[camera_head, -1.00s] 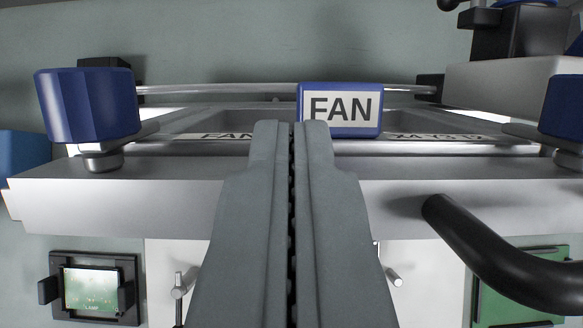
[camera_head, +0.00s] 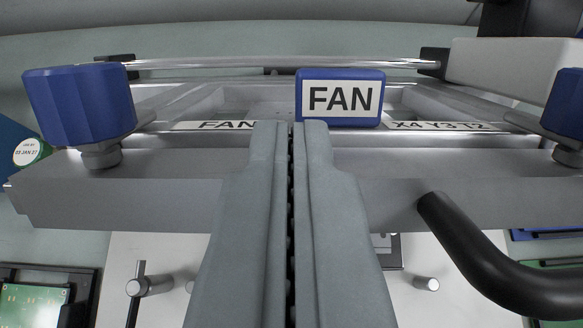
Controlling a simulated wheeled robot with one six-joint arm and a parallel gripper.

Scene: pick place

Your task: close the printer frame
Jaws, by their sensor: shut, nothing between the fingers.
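The printer frame (camera_head: 180,190) is a grey metal frame that spans the view from left to right. A blue knob (camera_head: 78,108) stands on its left corner and another blue knob (camera_head: 566,105) on its right corner. A black curved handle (camera_head: 490,255) is fixed to its front on the right. A blue block labelled FAN (camera_head: 340,98) sits on the frame's inner edge. My gripper (camera_head: 290,125) is shut and empty, its fingertips in front of the frame's inner edge, just left of the FAN block. I cannot tell whether the fingers touch the frame.
A white box (camera_head: 510,65) stands behind the frame at the right. A metal rod (camera_head: 280,64) crosses behind it. Below the frame are a pale panel with metal pins (camera_head: 152,286) and a green board (camera_head: 30,305) in a black holder at the lower left.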

